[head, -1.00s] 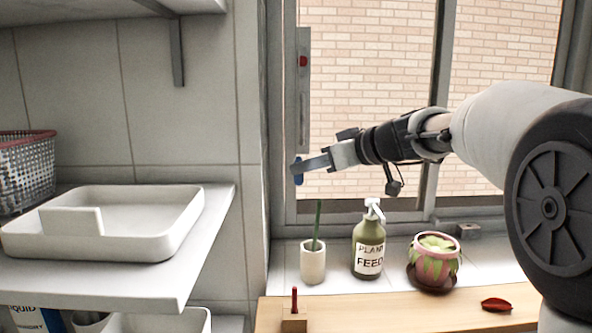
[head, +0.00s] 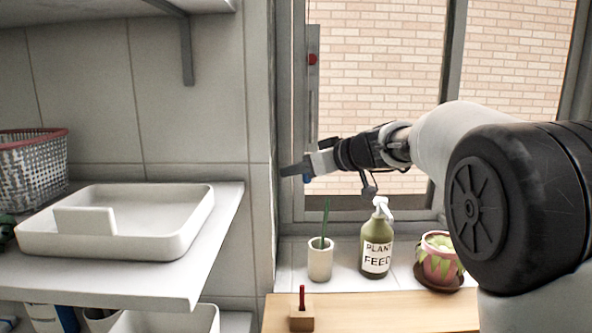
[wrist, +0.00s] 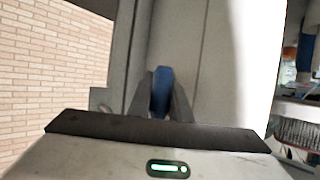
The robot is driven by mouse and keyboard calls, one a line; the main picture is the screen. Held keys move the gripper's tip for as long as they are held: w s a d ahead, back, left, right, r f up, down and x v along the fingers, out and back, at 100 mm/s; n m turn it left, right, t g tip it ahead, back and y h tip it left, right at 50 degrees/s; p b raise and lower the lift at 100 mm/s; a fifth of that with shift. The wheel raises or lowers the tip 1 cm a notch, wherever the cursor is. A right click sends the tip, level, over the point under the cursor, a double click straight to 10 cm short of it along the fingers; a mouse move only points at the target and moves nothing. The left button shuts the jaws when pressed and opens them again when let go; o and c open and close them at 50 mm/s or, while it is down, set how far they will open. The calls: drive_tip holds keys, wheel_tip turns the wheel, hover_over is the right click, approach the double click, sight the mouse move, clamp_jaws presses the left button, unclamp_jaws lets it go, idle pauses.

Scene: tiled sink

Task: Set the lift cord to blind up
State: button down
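A narrow grey upright strip (head: 312,90) with a red mark (head: 312,58) is on the left side of the window frame. A cord cannot be made out. My gripper (head: 292,170) is at the left edge of the window, below this strip. In the wrist view a blue piece (wrist: 160,90) stands between the two fingers of my gripper (wrist: 160,98), which lie close along both its sides. The gripper looks shut on it. In the head view the piece is mostly hidden by the fingers. The blind itself is not visible.
On the sill below stand a white cup (head: 320,260) with a green stick, a plant feed bottle (head: 376,245) and a potted plant (head: 440,262). A wooden block with a red peg (head: 302,315) is in front. A shelf with a white tray (head: 180,240) is at left.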

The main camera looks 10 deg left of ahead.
drive_tip(key=shift+f, duration=0.1)
wheel_tip(320, 180, down, 5)
drive_tip(key=b, duration=0.6)
drive_tip(key=c, duration=1.9)
unclamp_jaws()
drive_tip(key=shift+r, duration=0.2)
wheel_tip(320, 180, up, 10)
drive_tip(key=shift+f+p, duration=0.1)
drive_tip(key=shift+p, duration=1.1)
